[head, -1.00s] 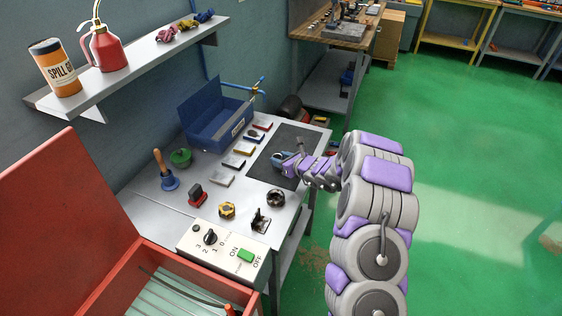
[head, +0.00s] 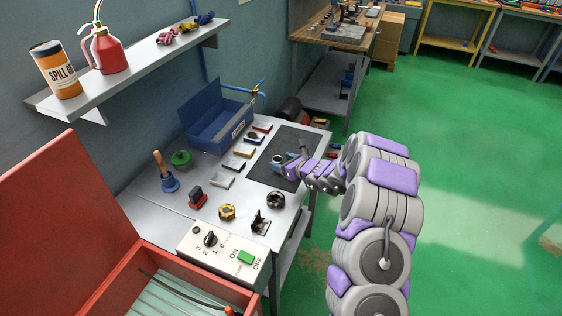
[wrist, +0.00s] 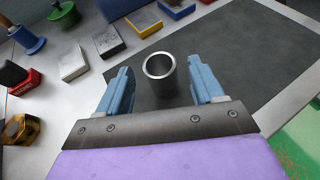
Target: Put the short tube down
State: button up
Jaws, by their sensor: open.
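The short tube (wrist: 160,76) is a grey metal cylinder with an open top. In the wrist view it stands upright on the dark mat (wrist: 245,52), between and slightly ahead of my fingers. My gripper (wrist: 162,88) is open, with a blue finger on each side of the tube and a visible gap on both sides. In the head view my gripper (head: 284,163) is low over the mat; the tube is small and hard to make out there.
Several small blocks (head: 233,165) line the mat's left side. A blue bin (head: 215,125) stands behind. A black clamp-like part (head: 261,222), a dark ring (head: 276,200) and a yellow part (head: 227,212) sit in front. The control box (head: 222,249) is nearer. Most of the mat is clear.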

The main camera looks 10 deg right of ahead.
jog(key=p+v, duration=0.2)
jog(key=v, duration=0.9)
jog(key=s+a+r+n+g+y, duration=0.3)
jog(key=s+a+r+n+y, duration=0.2)
jog(key=a+r+n, duration=0.5)
jog(key=s+a+r+n+g+y, duration=0.1)
jog(key=s+a+r+n+g, duration=0.6)
jog(key=s+a, duration=0.6)
jog(key=s+d+n+g+h, duration=0.25)
jog(key=s+n, duration=0.25)
jog(key=s, duration=0.4)
jog(key=s+d+n+g+h, duration=0.1)
jog(key=s+n+h, duration=0.25)
jog(key=s, duration=0.55)
jog(key=s+d+n+h, duration=0.4)
jog(key=s+d+h, duration=0.2)
jog(key=s+d, duration=0.5)
jog(key=shift+d+f+n, duration=0.35)
jog(key=shift+d+f, duration=0.05)
jog(key=shift+d, duration=0.6)
